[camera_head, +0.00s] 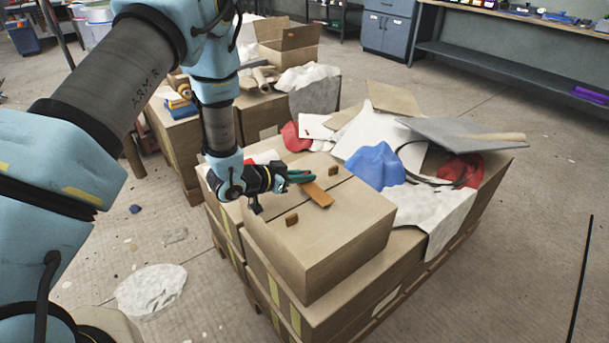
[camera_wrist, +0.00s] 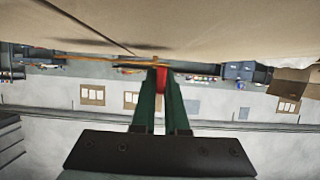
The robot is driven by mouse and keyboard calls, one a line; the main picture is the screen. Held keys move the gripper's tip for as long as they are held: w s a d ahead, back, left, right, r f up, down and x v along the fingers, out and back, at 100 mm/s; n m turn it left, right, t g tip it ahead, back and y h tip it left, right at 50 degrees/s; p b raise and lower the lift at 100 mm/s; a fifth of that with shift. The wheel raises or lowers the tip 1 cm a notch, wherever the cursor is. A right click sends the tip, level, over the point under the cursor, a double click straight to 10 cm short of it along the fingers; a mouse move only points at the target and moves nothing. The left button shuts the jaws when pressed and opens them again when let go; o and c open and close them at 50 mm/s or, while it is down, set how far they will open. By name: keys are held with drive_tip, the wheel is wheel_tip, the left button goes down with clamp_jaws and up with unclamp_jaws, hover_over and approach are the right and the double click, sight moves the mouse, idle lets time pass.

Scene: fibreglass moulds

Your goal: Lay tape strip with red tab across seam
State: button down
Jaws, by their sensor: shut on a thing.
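My gripper (camera_head: 300,177) is at the left of the top of a closed cardboard box (camera_head: 340,225). Its green fingers are shut on the red tab (camera_wrist: 161,81) of the tape strip, which shows between the fingertips in the wrist view. The flat orange-brown tape strip (camera_head: 318,194) reaches from the fingers to the right and toward the front, over the line of the seam. The seam (camera_wrist: 88,27) is a dark line on the box top in the wrist view. I cannot tell whether the strip touches the cardboard. The fingers hide the tab in the head view.
Two small brown blocks (camera_head: 292,219) (camera_head: 333,171) stand on the box top, either side of the strip. Blue cloth (camera_head: 375,166), white sheets and grey boards (camera_head: 465,133) are heaped behind and right.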

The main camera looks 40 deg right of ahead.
drive_tip(key=shift+f, duration=0.1)
drive_tip(key=shift+f+b, duration=0.55)
drive_tip(key=c, duration=0.9)
unclamp_jaws()
drive_tip(key=shift+s+a+f, duration=0.1)
drive_tip(key=shift+a+f, duration=0.05)
drive_tip(key=shift+c, duration=0.2)
drive_tip(key=shift+r+p, duration=0.55)
drive_tip(key=b+v, duration=0.1)
drive_tip(key=v, duration=0.5)
drive_tip(key=b+v, duration=0.1)
drive_tip(key=v, duration=0.5)
drive_tip(key=shift+r, duration=0.2)
